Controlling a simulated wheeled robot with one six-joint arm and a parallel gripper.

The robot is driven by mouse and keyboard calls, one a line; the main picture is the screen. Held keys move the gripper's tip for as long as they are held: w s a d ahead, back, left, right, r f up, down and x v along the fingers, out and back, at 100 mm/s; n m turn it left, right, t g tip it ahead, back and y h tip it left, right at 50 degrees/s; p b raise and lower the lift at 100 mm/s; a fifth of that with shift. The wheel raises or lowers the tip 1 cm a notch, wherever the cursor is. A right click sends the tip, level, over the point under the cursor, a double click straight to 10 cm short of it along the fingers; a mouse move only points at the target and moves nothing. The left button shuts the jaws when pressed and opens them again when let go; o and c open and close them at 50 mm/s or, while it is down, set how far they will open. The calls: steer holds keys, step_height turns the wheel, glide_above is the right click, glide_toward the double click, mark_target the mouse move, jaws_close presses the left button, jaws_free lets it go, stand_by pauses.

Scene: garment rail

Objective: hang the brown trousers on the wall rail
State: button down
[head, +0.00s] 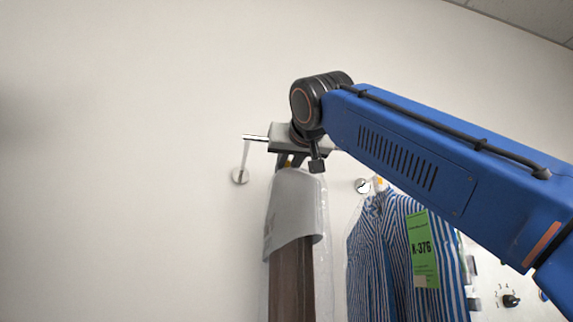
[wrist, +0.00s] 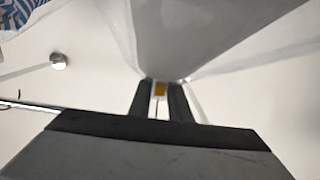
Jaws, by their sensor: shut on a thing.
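The brown trousers (head: 291,280) hang below my gripper (head: 291,161) in a clear bag, with a white paper cover (head: 294,208) over their top. In the wrist view, my gripper's two dark fingers (wrist: 161,88) are shut on the trousers' hanger, where a small orange-yellow piece (wrist: 160,89) shows between them. The chrome wall rail (head: 255,138) shows its left end beside my gripper, with a bracket (head: 240,176) on the wall. The rail also shows at the left of the wrist view (wrist: 25,107). My gripper hides the hanger's hook, so I cannot tell whether it touches the rail.
A blue-and-white striped shirt (head: 375,245) with a green K-376 tag (head: 421,248) hangs close to the right of the trousers. A second round wall bracket (head: 363,186) shows between them. A dial (head: 511,300) is at the lower right. The wall at left is bare.

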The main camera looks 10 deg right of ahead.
steer(key=shift+f, duration=0.95)
stand_by(0.3)
steer(key=c, duration=1.6)
jaws_free()
steer(key=shift+o, duration=0.2)
steer(key=shift+s, duration=0.1)
steer(key=shift+s+r, duration=0.15)
steer(key=shift+s, duration=3.95)
steer(key=shift+s+r, duration=0.15)
steer(key=shift+s, duration=4.35)
steer(key=shift+o, duration=1)
